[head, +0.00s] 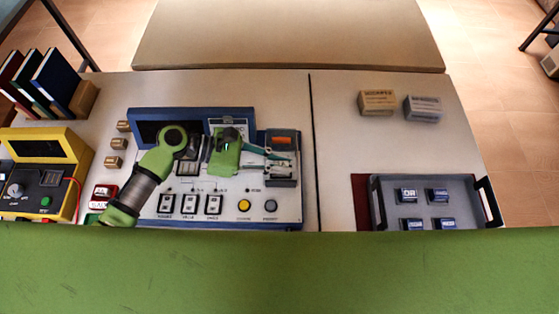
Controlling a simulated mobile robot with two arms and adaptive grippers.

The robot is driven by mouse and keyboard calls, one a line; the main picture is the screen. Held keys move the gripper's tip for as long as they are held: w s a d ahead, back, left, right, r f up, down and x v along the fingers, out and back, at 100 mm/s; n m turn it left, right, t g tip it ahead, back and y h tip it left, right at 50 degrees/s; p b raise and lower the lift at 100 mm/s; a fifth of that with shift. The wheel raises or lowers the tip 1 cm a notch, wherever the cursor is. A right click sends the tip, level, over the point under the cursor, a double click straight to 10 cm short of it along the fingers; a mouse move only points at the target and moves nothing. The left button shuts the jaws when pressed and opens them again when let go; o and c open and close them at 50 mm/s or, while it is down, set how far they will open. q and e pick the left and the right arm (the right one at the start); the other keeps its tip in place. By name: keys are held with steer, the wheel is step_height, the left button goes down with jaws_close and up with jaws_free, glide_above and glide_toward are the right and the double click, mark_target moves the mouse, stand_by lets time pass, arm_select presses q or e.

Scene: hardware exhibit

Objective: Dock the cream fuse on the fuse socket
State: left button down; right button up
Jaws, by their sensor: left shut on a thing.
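My left gripper (284,161) reaches in from the left over the blue-edged control panel (228,199). Its fingers are shut on a small pale piece, which I take to be the cream fuse; the fingers hide most of it. The fingertips are over a dark grey block with an orange top part (283,140) at the panel's right side, which looks like the fuse socket. I cannot tell whether the piece touches the block or is held above it. My right gripper is not in view.
Switches and a yellow button (244,205) line the panel's front. A yellow meter (40,150) and binders (54,80) stand left. Two small boxes, one tan (377,102) and one grey (423,109), and a grey tray (471,183) are right. The table between is clear.

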arm_select(q)
steer(key=shift+f+b, duration=0.4)
steer(key=shift+f, duration=0.35)
steer(key=c, duration=2.3)
jaws_free()
steer(key=shift+p+v, duration=1.5)
steer(key=shift+v, duration=1.4)
steer(key=shift+p+v, duration=0.95)
steer(key=shift+v, duration=1.35)
steer(key=shift+a, duration=0.3)
